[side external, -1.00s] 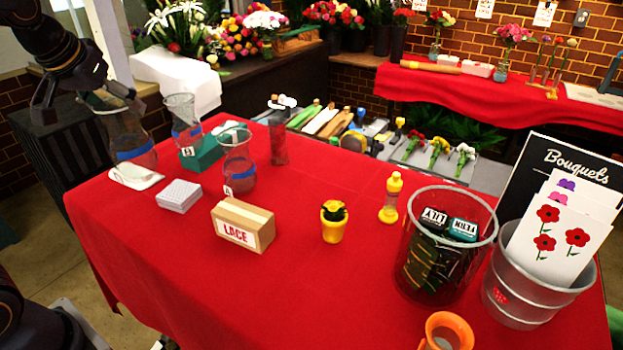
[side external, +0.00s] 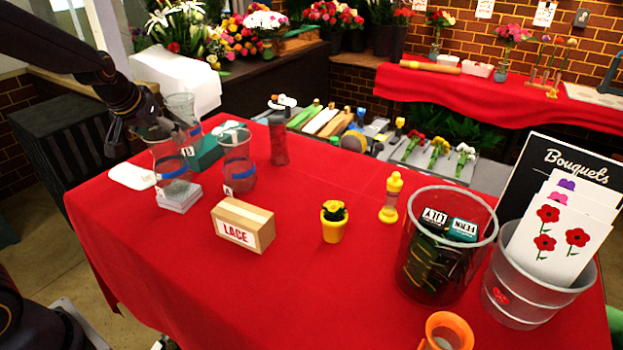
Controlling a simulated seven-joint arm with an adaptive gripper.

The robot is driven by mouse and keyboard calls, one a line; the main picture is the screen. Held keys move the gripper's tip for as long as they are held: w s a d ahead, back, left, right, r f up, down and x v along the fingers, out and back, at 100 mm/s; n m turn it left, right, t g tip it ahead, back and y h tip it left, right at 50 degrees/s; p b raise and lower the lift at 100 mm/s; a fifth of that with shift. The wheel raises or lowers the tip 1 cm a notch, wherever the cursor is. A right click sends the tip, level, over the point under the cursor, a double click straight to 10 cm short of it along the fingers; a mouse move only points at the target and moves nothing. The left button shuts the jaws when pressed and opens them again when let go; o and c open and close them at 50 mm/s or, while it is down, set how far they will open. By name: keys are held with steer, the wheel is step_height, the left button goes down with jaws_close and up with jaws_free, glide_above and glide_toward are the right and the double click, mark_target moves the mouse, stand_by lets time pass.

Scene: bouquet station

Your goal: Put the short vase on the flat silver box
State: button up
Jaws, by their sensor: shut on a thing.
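A clear glass vase with a blue band (side external: 172,168) stands upright in my gripper (side external: 158,132), which is shut on its rim. The vase's base is right over the flat silver box (side external: 179,203) and looks to touch its top, but I cannot tell whether the box bears its weight. The box lies on the red table, left of the LACE box.
A bare white pad (side external: 131,176) lies left of the silver box. The LACE carton (side external: 243,225), a yellow pot (side external: 334,222) and a yellow-capped bottle (side external: 391,197) stand to the right.

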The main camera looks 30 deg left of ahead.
steer(key=shift+f, duration=0.1)
steer(key=o, duration=1.8)
steer(key=shift+f, duration=0.1)
steer(key=shift+c, duration=0.2)
steer(key=shift+d+r, duration=0.1)
steer(key=shift+r, duration=0.25)
steer(key=v, duration=1.2)
steer(key=s+d+f+m+h, duration=0.1)
steer(key=s+d+f+m, duration=0.1)
steer(key=s+d, duration=0.4)
steer(key=s+d+f+m+h, duration=0.1)
steer(key=s+d+f+m, duration=0.1)
steer(key=s+d, duration=0.5)
steer(key=shift+d+f+m+h, duration=0.3)
steer(key=shift+d+f+m, duration=0.1)
steer(key=shift+d+f, duration=0.4)
steer(key=shift+r, duration=0.1)
